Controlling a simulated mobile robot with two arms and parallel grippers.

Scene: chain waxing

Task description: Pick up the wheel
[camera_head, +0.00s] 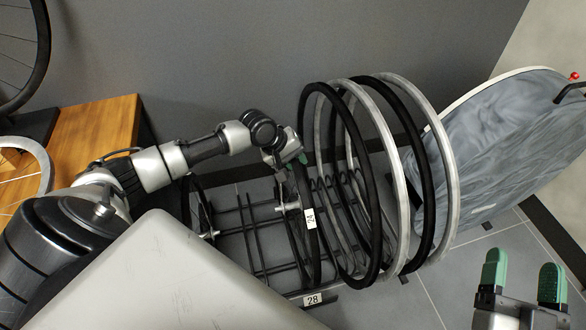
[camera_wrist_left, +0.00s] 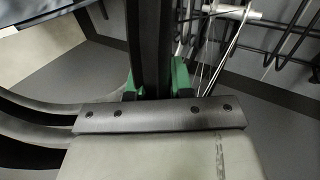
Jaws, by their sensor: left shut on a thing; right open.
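Several bicycle wheels with black or grey tyres stand upright side by side in a black floor rack (camera_head: 263,250). In the left wrist view the black tyre (camera_wrist_left: 152,45) runs between the green fingers of the left gripper (camera_wrist_left: 155,80), with spokes to the right. Taller wheels (camera_head: 373,200) stand just right of it. My right gripper (camera_head: 523,285) is open and empty at the lower right.
A tag marked 28 (camera_head: 313,300) is on the rack's front. A large tilted grey round object (camera_head: 510,150) stands right of the wheels. A wooden bench (camera_head: 95,135) and other wheels (camera_head: 22,185) are at left. Tiled floor (camera_head: 440,300) is clear in front of the rack's right end.

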